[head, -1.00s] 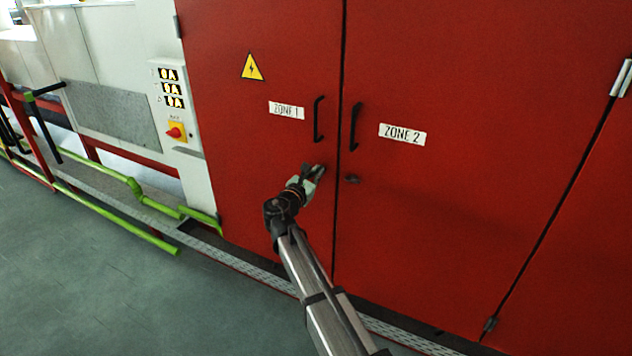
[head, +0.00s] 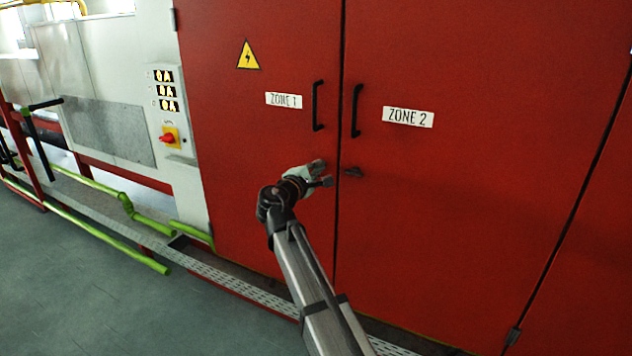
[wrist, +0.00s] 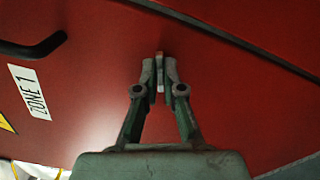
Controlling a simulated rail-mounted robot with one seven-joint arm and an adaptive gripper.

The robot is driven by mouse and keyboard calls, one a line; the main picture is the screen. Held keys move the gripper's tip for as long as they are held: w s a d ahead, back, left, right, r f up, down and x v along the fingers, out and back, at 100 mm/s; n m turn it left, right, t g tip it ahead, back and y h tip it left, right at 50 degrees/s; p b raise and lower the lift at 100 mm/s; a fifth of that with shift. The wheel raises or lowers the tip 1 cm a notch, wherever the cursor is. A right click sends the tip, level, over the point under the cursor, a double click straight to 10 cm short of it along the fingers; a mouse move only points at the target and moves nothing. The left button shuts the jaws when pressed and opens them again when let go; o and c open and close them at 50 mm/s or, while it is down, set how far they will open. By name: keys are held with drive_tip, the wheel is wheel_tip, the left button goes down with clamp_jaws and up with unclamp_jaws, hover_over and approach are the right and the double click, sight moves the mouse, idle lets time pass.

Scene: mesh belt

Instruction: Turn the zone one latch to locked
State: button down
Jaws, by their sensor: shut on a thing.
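The zone one latch (wrist: 160,60) is a small thin pale piece on the red zone one door, between my fingertips in the wrist view. My gripper (wrist: 160,76) is shut on it, with one finger on each side. In the head view my gripper (head: 322,173) is at the door just below the zone one handle, left of the seam, and hides the latch. Its fingers look turned, one above the other. I cannot tell from the frames whether the latch is locked.
The zone one handle (head: 318,106) is above my gripper; the zone two handle (head: 356,110) and small zone two latch (head: 353,171) are right of the seam. A control panel (head: 167,110) and green pipes (head: 98,186) stand to the left.

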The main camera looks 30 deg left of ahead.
drive_tip(key=shift+f+m+b, duration=0.15)
drive_tip(key=shift+m+b, duration=2.05)
drive_tip(key=shift+b, duration=0.1)
drive_tip(key=c, duration=1.3)
unclamp_jaws()
drive_tip(key=s, duration=1.2)
drive_tip(key=shift+a, duration=0.1)
